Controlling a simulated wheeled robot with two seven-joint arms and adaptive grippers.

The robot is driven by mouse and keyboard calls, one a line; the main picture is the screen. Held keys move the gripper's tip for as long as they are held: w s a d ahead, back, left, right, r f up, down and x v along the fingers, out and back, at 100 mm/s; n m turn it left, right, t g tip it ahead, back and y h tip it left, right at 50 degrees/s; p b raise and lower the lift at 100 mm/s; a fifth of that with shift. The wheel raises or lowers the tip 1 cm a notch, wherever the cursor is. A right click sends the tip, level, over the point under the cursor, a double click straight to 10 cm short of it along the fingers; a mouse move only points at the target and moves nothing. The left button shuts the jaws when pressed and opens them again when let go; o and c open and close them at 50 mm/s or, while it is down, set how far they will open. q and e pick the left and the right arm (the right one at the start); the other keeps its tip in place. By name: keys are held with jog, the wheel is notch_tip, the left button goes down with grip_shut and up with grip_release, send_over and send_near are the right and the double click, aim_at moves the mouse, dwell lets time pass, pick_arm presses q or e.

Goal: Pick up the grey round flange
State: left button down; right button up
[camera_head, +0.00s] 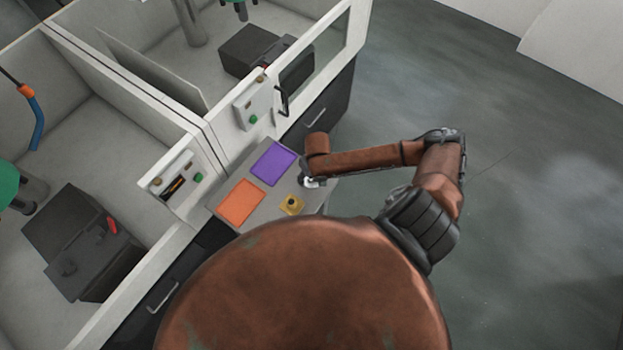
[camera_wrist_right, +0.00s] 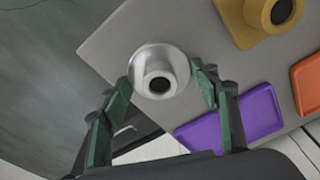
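The grey round flange (camera_wrist_right: 144,62), a pale metal disc with a raised collar and dark bore, lies near the edge of the grey table (camera_wrist_right: 150,22) in the right wrist view. In the head view it is a small pale spot (camera_head: 312,184), partly hidden by my right gripper. My right gripper (camera_wrist_right: 160,76) has its green fingers spread, one on each side of the flange. The fingertips are close to its rim; I cannot tell whether they touch. My left gripper is not in view.
A yellow square flange (camera_head: 291,205) stands on the table close by. A purple tray (camera_head: 273,162) and an orange tray (camera_head: 240,201) lie on the table. White partition walls with control boxes (camera_head: 177,185) stand behind. Open floor lies to the right.

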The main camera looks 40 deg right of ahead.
jog(key=c, duration=0.7)
jog(key=shift+r, duration=0.1)
jog(key=shift+r, duration=0.55)
jog(key=s+r, duration=0.1)
jog(key=r, duration=0.1)
jog(key=s+r, duration=0.1)
jog(key=r, duration=0.1)
jog(key=s+r, duration=0.2)
jog(key=shift+d+r, duration=0.1)
jog(key=shift+r, duration=0.1)
jog(key=s+r+p, duration=0.1)
jog(key=s, duration=0.2)
jog(key=s+r+p, duration=0.1)
jog(key=s+r, duration=0.1)
jog(key=s, duration=0.1)
jog(key=s+r+p, duration=0.2)
jog(key=s, duration=0.2)
jog(key=shift+r, duration=0.2)
